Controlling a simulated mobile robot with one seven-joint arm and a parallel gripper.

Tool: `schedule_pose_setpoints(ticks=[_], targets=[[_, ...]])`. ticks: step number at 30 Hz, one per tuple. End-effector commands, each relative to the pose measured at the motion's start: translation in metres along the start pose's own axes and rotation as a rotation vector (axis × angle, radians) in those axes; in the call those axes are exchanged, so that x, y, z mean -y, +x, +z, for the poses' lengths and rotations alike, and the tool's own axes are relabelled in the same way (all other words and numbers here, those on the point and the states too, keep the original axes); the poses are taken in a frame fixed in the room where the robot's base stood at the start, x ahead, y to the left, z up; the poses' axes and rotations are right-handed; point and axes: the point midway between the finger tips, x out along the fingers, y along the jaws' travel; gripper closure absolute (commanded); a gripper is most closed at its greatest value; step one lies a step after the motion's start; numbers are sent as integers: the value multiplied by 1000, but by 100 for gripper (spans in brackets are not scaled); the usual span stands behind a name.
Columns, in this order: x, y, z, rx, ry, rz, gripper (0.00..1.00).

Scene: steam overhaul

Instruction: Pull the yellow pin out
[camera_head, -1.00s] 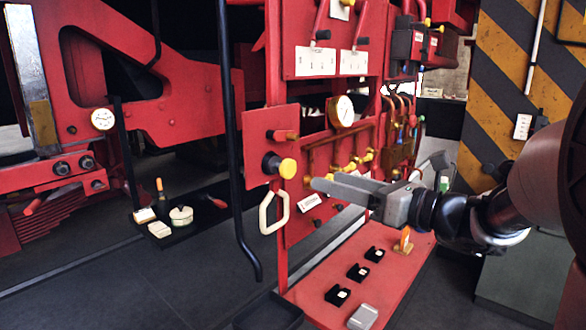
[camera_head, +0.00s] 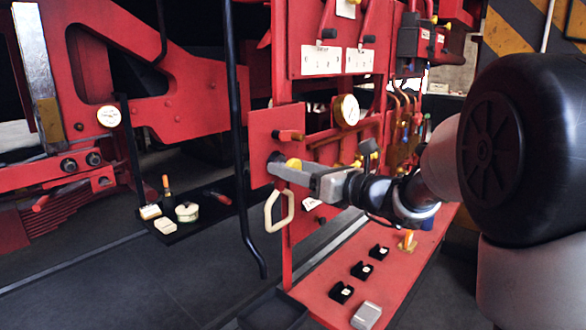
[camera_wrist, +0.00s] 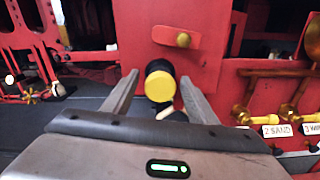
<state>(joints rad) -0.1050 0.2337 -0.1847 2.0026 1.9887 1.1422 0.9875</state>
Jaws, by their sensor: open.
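The yellow pin (camera_head: 293,164) has a round yellow end on a black collar and sticks out of a red plate on the red panel. In the wrist view the yellow pin (camera_wrist: 160,86) lies between the tips of my gripper (camera_wrist: 158,90), one finger on each side. The fingers look apart from it, with gaps showing. In the head view my gripper (camera_head: 284,172) is at the pin and partly hides it. My gripper is open and empty. A cream loop handle (camera_head: 279,210) hangs just below the pin.
A brass-ended peg (camera_head: 290,135) sticks out above the pin. A black vertical pipe (camera_head: 240,120) runs to the left. A gauge (camera_head: 346,110) and brass valves are at the right. A red shelf (camera_head: 318,290) with small black blocks lies below.

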Motion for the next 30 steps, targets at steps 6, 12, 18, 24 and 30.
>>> schedule_pose_setpoints(ticks=[6, 12, 18, 24, 30], targets=[[0, 0, 0, 0, 0, 0, 76], [0, 0, 0, 0, 0, 0, 100], [2, -17, 0, 0, -2, -5, 100], [1, -49, 0, 0, -1, -3, 100], [1, -51, -1, -2, 0, -2, 100]])
